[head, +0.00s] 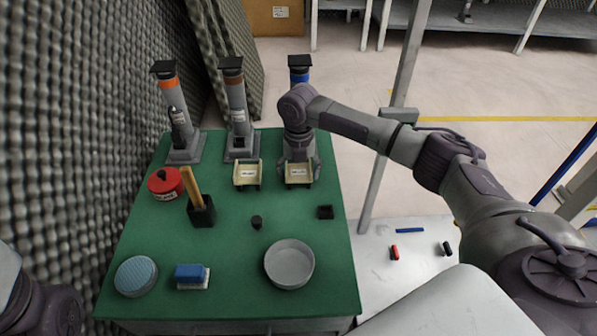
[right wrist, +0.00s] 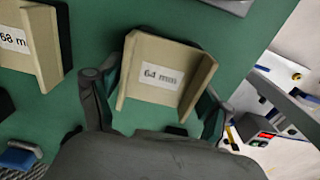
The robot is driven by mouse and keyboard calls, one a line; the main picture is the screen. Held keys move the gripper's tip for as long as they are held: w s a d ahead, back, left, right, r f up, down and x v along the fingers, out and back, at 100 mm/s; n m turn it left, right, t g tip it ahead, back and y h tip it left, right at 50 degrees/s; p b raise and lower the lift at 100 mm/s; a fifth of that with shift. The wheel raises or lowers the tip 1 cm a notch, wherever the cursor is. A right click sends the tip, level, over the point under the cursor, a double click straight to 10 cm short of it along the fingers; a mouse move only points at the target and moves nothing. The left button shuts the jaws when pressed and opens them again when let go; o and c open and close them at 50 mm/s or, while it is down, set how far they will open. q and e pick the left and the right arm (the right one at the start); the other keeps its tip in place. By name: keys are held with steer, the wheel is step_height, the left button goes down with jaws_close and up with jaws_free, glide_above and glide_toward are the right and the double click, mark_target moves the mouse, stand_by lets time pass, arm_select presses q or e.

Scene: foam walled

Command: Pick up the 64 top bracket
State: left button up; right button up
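The 64 top bracket (head: 298,174) is a cream, channel-shaped piece with a white label, lying on the green table at its right side. In the right wrist view the bracket (right wrist: 165,72) shows its "64 mm" label and two raised side walls. My right gripper (head: 299,168) is over it, pointing down. In the right wrist view its dark fingers (right wrist: 155,95) are spread, one at each side of the bracket, with green showing between fingers and walls. The bracket appears to rest on the table. Only part of my left arm shows, at the lower left; its gripper is out of view.
A similar 68 mm bracket (head: 247,174) lies close on the left. Several grey posts (head: 237,110) stand behind.

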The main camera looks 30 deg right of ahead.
steer(key=c, duration=0.7)
steer(key=shift+r, duration=0.1)
steer(key=shift+c, duration=0.2)
